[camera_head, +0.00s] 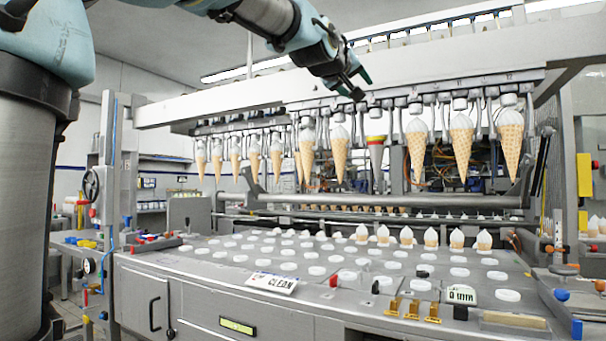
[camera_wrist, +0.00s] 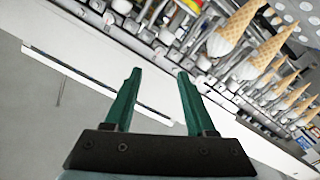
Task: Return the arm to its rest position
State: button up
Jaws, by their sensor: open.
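My gripper (camera_head: 361,84) is at the top of the head view, raised in front of the white overhead beam and above the row of hanging cones. In the wrist view my gripper (camera_wrist: 155,85) shows two dark green fingers spread apart with nothing between them. My arm reaches in from the upper left of the head view. A grey cone-shaped piece with a red and yellow top (camera_head: 376,141) hangs in the row below my gripper, among the ice cream cones (camera_head: 461,140).
The white overhead beam (camera_head: 210,105) runs close behind my gripper. The air above the table's front is open.

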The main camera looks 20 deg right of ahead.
jog(key=w+a+f+g+y+p, duration=0.1)
jog(key=w+a+f+y+p, duration=0.15)
jog(key=a+f, duration=0.55)
jog(key=w+a+f+n+g+y+p, duration=0.1)
jog(key=w+a+f+g+y, duration=0.2)
jog(key=f, duration=1)
jog(key=w+a+f+y+p, duration=0.1)
jog(key=a+f+y+p, duration=0.15)
jog(key=a+f, duration=0.65)
jog(key=s+a+f+n+g+y+p, duration=0.1)
jog(key=s+a+f+g+y, duration=0.3)
jog(key=s+a+f, duration=1.2)
notch_tip(320, 180, down, 5)
jog(key=s+g+p, duration=0.1)
jog(key=s+g, duration=0.1)
jog(key=g, duration=0.1)
jog(key=shift+a+r+p, duration=0.2)
jog(key=shift+a+p, duration=0.15)
jog(key=shift+a, duration=0.05)
